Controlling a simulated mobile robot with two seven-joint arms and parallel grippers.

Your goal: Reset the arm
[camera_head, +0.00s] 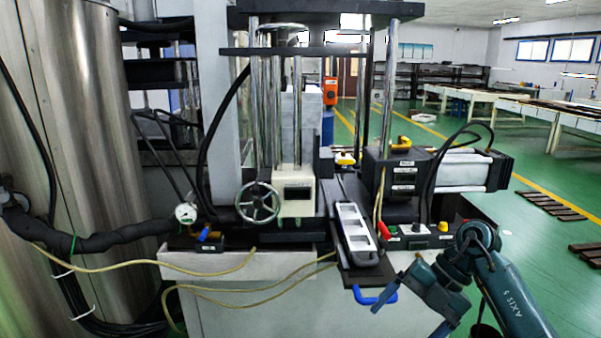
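My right arm comes in from the lower right, teal and marked "AXIS 5". Its gripper (415,306) points down and to the left, with its two teal fingers apart and nothing seen between them. It is in front of the machine's bench, just right of a blue handle (375,298); whether they touch is unclear. My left gripper is not in view. A light grey mould (355,230) with several cavities lies on a dark plate (365,275) at the machine's front.
The machine has steel columns (297,110), a handwheel (257,203) and a control box with buttons (418,237). Yellow hoses (110,268) and black cables hang at the left beside a steel tank (80,110). Green floor (530,240) is open at the right, with wooden pallets (558,207).

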